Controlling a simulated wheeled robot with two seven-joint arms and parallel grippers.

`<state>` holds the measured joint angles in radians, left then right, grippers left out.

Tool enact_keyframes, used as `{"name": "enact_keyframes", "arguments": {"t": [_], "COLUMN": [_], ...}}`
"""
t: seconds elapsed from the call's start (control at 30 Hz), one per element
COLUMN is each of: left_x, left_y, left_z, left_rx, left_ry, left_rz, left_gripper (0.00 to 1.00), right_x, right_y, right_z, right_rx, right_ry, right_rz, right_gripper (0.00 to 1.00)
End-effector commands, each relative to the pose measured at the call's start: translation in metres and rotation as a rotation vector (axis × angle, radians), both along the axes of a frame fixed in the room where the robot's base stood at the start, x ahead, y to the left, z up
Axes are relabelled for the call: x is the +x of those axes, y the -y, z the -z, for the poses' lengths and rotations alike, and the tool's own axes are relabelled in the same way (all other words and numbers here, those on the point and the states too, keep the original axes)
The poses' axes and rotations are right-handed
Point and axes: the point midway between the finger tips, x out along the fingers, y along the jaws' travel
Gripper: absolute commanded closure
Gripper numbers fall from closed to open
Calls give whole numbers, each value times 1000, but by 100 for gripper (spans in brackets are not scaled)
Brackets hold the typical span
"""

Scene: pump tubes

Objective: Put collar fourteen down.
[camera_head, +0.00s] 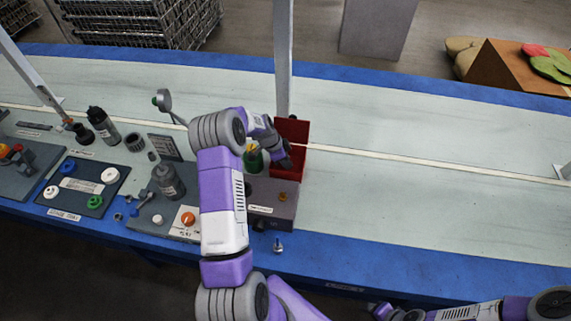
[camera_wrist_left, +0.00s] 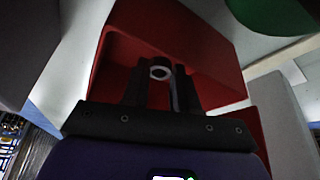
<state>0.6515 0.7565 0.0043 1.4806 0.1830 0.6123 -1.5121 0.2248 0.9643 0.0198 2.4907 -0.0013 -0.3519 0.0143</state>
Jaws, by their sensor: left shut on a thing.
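My left gripper (camera_head: 284,160) reaches into the open red bin (camera_head: 293,130) on the bench. In the left wrist view the left gripper (camera_wrist_left: 160,85) points into the red bin (camera_wrist_left: 215,50). Its dark fingers are shut on a small ring-shaped collar (camera_wrist_left: 160,72) with a pale rim, held at the fingertips inside the bin's outline. I cannot read a number on it or tell whether it touches the bin floor. In the head view the collar is hidden by the gripper. Part of my right arm shows at the bottom right; its fingers cannot be made out.
A green-topped thing (camera_head: 253,158) stands just left of the bin. A grey box with an orange knob (camera_head: 284,197) sits in front of it. A grey post (camera_head: 284,60) rises behind the bin. Bottles (camera_head: 103,126) and trays (camera_head: 83,186) fill the left; the bench is clear to the right.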

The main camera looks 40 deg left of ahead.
Motion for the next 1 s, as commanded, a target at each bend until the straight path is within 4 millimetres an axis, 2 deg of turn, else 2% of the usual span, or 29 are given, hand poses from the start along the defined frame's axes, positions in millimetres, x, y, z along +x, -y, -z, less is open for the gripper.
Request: {"name": "enact_keyframes", "arguments": {"t": [0.03,0.1,0.43,0.47,0.6,0.63,1.0], "left_x": [-1,0,0,0,0,0,0], "left_y": [0,0,0,0,0,0,-1], "left_z": [11,16,18,19,18,17,12], "left_rx": [-1,0,1,1,0,0,1], "left_ry": [-2,-1,1,-1,-1,-1,0], "left_rz": [0,-1,0,0,-1,-1,-1], "left_gripper": [100,100,100,70,49,46,46], "right_x": [0,0,0,0,0,0,0], "right_y": [0,0,0,0,0,0,0], "right_z": [4,6,8,8,7,7,2], "right_rx": [0,0,0,0,0,0,0], "right_ry": [0,0,0,0,0,0,0], "right_rz": [0,0,0,0,0,0,0], "right_gripper": [42,42,42,42,42,42,42]}}
